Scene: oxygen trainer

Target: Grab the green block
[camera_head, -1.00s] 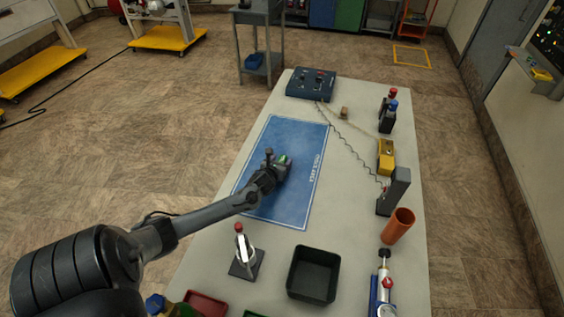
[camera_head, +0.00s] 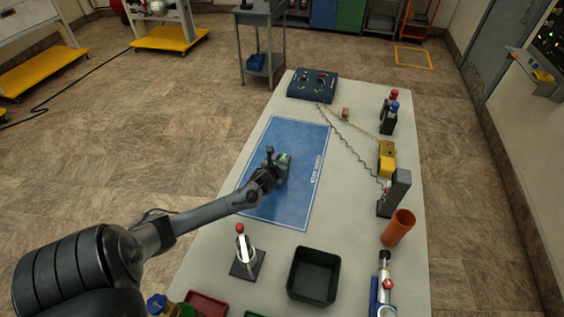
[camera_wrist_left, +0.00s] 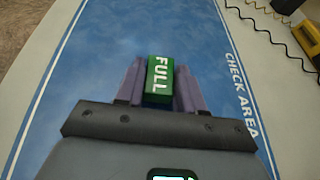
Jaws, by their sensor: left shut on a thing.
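The green block (camera_wrist_left: 159,76) with "FULL" in white letters sits between the two fingers of my left gripper (camera_wrist_left: 157,88) in the left wrist view. My left gripper is shut on it, with a finger against each side. In the head view the left gripper (camera_head: 278,160) is over the blue check-area mat (camera_head: 290,200), and only a small part of the green block shows between its fingers. I cannot tell whether the block touches the mat. My right gripper is not in view.
A black open bin (camera_head: 313,275), a red-topped stand (camera_head: 243,255) and a red tray (camera_head: 207,303) are at the near end of the table.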

